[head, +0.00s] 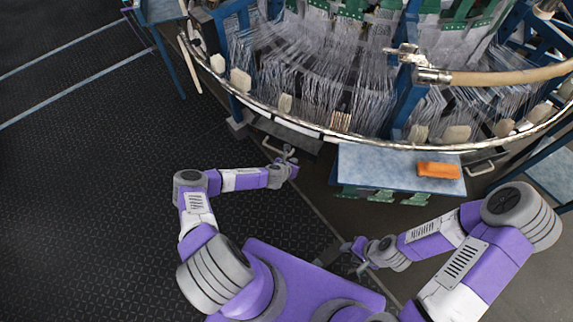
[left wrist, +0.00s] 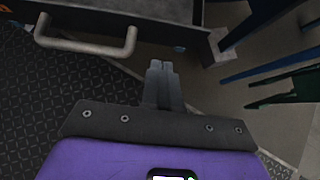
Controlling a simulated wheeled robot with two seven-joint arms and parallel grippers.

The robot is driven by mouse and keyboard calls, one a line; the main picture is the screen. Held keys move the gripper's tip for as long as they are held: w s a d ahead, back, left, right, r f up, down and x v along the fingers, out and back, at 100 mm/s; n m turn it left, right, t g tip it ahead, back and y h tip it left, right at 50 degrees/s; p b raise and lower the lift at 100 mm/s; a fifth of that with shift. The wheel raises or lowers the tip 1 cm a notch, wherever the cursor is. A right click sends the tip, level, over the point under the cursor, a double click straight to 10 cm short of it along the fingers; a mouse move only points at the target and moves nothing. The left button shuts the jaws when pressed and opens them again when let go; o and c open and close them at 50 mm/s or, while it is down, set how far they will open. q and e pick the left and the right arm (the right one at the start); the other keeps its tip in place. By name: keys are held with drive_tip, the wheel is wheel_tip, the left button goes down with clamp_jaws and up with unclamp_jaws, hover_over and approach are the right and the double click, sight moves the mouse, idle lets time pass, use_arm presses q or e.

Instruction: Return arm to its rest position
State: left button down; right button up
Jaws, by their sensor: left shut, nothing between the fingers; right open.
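My left gripper (head: 288,153) is shut and empty, at the end of the left arm, just below the front edge of the loom. In the left wrist view its fingers (left wrist: 161,72) are pressed together, with a drawer handle (left wrist: 88,42) up and to the left, apart from them. My right gripper (head: 360,255) is open in front of my body, low over the floor, with nothing seen in it. My right arm is bent back from the right side of the head view.
The circular loom (head: 365,70) with its metal rim and many threads fills the top. A light blue table (head: 385,165) holds an orange object (head: 438,170) at its right. A drawer (head: 285,132) with a handle sits under the loom. The dark floor (head: 85,180) at left is clear.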

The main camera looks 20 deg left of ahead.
use_arm(q)
drive_tip(key=s+d+r+m+g+h+p, duration=0.1)
drive_tip(key=s+d+r+m+g+h, duration=0.1)
drive_tip(key=s+d+r+m, duration=0.35)
drive_tip(key=s+d+r+m+g+h+p, duration=0.1)
drive_tip(key=s+d+r+m+h, duration=0.15)
drive_tip(key=s+d+m, duration=0.6)
drive_tip(key=s+r+m+g, duration=0.3)
drive_tip(key=s+m, duration=0.4)
drive_tip(key=m, duration=0.2)
drive_tip(key=s+r+m+g+y, duration=0.1)
drive_tip(key=s+r+m+g, duration=0.2)
drive_tip(key=s+m, duration=0.4)
drive_tip(key=shift+s+a+m, duration=0.25)
drive_tip(key=shift+a+m, duration=0.2)
drive_tip(key=shift+m, duration=0.75)
